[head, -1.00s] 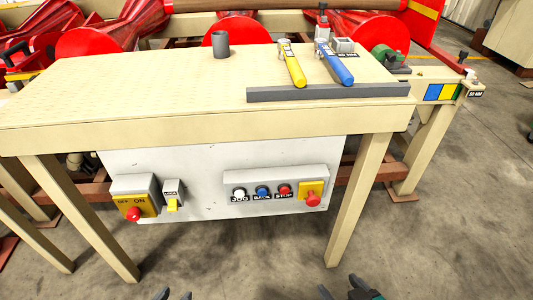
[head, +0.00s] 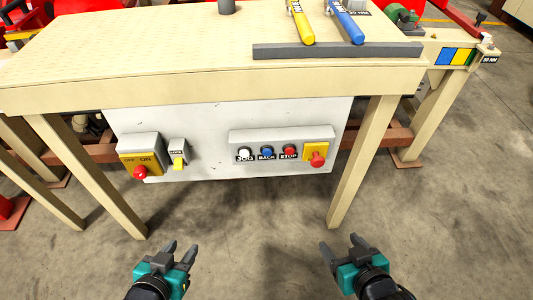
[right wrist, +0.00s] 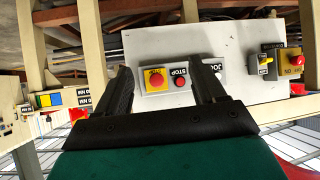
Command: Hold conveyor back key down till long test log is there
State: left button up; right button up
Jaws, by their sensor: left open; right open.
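The blue BACK key (head: 267,152) sits between the white JOG key (head: 244,153) and the red STOP key (head: 289,151) on a grey button box under the bench top. Nothing touches it. In the right wrist view the STOP key (right wrist: 180,82) shows between my fingers, and the BACK key is mostly hidden behind a finger. My left gripper (head: 180,249) is open and empty, low in front of the panel. My right gripper (head: 340,247) is open and empty, below and in front of the button box. I cannot make out the long test log in the head view.
A red mushroom button (head: 317,160) on yellow sits right of STOP. An OFF/ON switch box (head: 140,155) and a small yellow switch (head: 178,162) are at the panel's left. A bench leg (head: 362,160) stands right of the panel.

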jog(key=shift+c, duration=0.3)
grip_shut()
dwell(0.5)
dwell(1.1)
